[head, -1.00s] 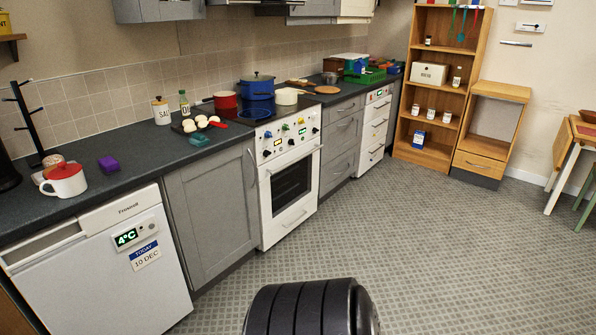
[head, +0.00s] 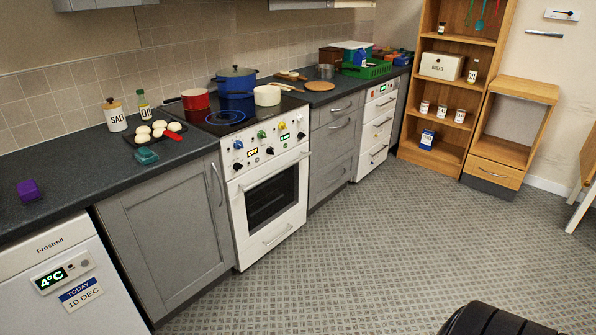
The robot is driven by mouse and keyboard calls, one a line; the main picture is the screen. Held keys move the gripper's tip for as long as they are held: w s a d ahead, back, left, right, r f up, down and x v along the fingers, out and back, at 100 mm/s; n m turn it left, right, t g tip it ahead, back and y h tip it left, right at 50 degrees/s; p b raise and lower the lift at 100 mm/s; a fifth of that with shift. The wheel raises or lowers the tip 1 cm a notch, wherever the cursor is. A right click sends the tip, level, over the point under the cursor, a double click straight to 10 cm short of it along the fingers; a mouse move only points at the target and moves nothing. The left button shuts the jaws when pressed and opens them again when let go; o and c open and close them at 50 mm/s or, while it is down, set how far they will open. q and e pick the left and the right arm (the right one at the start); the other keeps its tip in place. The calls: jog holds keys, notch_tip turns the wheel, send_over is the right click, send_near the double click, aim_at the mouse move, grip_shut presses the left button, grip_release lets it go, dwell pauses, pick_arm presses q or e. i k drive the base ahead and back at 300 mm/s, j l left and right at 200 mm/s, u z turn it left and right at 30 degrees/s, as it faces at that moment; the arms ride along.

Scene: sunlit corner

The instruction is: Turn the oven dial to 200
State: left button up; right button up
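The white oven (head: 268,205) stands in the counter run at the middle left, with its door shut. Its control panel (head: 262,146) faces the room and carries several dark, blue, green and yellow knobs and two small lit displays. The knob markings are too small to read, so I cannot tell which setting the oven dial is on. A red pot (head: 195,99), a blue pot (head: 236,80) and a cream pan (head: 267,95) sit on the hob above. Neither of my grippers is in view.
A white fridge (head: 65,290) showing 4°C and a grey cupboard (head: 175,240) stand left of the oven. Grey drawers (head: 333,150) and a white drawer unit (head: 377,128) stand to its right. The patterned floor (head: 390,240) before the oven is clear.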

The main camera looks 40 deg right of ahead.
aim_at(237, 166)
jog(key=i+l, duration=0.1)
jog(key=l, duration=0.35)
jog(key=i+l+z, duration=0.1)
jog(key=l, duration=0.3)
jog(key=i+l, duration=0.15)
jog(key=l, duration=0.3)
jog(key=i+l, duration=0.1)
jog(key=l, duration=0.3)
jog(key=i+l+z, duration=0.1)
jog(key=l, duration=0.35)
jog(key=i+l, duration=0.2)
jog(key=l, duration=0.2)
jog(key=i+l+z, duration=0.1)
jog(key=l, duration=0.35)
